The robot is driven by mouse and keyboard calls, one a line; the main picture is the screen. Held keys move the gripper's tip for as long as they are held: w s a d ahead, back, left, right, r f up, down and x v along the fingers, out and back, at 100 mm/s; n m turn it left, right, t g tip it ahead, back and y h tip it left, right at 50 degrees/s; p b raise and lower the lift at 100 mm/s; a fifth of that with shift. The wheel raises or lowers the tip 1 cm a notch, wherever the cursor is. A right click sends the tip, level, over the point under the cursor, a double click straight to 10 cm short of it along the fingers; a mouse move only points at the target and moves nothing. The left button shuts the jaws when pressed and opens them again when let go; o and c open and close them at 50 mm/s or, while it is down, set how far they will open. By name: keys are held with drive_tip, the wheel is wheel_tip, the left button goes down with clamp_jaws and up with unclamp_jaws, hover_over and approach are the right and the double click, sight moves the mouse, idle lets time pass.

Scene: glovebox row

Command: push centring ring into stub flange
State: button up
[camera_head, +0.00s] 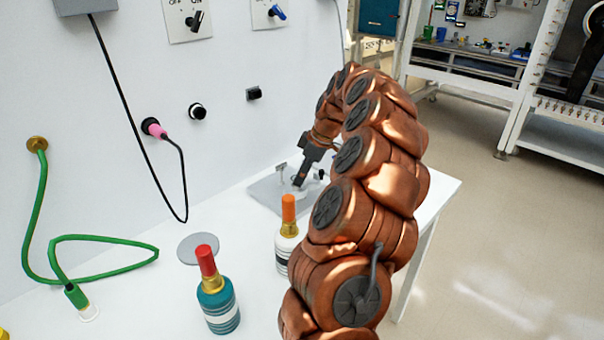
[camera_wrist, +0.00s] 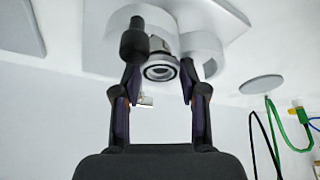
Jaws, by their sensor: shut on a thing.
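In the wrist view my gripper (camera_wrist: 159,82) has its two dark fingers on either side of a small round dark-and-silver ring, the centring ring (camera_wrist: 159,73). The fingers are shut on it. Right behind the ring is a pale cylindrical stub, which looks like the stub flange (camera_wrist: 158,58). I cannot tell whether the ring touches it or sits in it. In the head view my gripper (camera_head: 300,181) is low over a grey plate (camera_head: 266,193) at the back of the white table. The ring and the flange are too small to make out there.
A black knob (camera_wrist: 134,42) is close to the left finger, and a white cylinder (camera_wrist: 205,52) stands on the right. A teal bottle (camera_head: 219,304) and a white orange-capped bottle (camera_head: 288,238) stand in front. A grey disc (camera_head: 198,248) and green hose (camera_head: 105,239) are left.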

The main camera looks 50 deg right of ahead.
drive_tip(key=shift+f, duration=0.35)
drive_tip(key=o, duration=1)
drive_tip(key=shift+r, duration=0.1)
drive_tip(key=v, duration=1.2)
